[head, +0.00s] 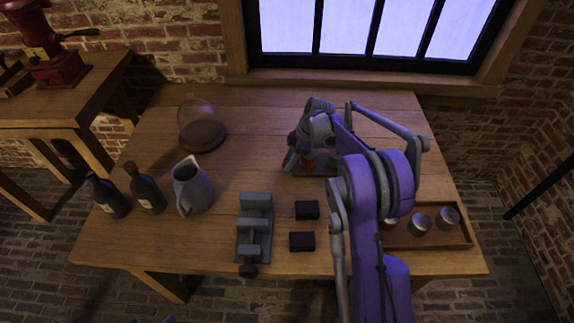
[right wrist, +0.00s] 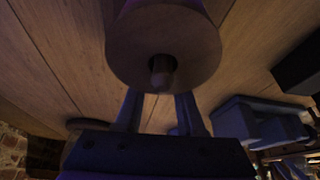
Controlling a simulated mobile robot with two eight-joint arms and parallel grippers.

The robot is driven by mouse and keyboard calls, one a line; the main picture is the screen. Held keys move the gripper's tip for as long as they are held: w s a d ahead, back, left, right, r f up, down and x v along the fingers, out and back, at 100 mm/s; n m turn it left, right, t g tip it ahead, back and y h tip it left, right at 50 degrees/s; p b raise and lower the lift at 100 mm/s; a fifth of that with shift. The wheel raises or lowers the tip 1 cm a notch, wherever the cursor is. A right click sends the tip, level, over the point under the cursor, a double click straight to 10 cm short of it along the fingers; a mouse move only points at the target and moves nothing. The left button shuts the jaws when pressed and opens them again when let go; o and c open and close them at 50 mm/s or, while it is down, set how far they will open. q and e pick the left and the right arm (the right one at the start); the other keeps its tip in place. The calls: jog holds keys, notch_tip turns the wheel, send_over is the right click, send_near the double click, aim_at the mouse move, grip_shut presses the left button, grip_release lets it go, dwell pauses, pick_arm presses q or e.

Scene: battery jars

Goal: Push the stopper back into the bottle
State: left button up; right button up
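Two dark bottles stand upright at the table's left: one (head: 107,196) with a dark top, and one (head: 147,190) with a brownish top that may be its stopper. How far any stopper sits in is too small to tell. My right gripper (head: 291,161) is far to their right, near the table's middle. In the right wrist view its two fingers (right wrist: 160,112) reach up behind a round-ended object (right wrist: 165,32) with a short central peg. The fingertips are hidden, so I cannot tell whether they grip it. My left gripper is not in view.
A grey jug (head: 191,187) stands beside the bottles, with a glass dome (head: 201,128) behind. A vise (head: 254,222) and two black blocks (head: 307,210) (head: 302,241) lie at the front middle. A wooden tray (head: 459,235) with jars is at right, partly behind my arm.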

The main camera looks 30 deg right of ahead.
grip_shut()
notch_tip(320, 180, up, 10)
jog(key=shift+p, duration=0.4)
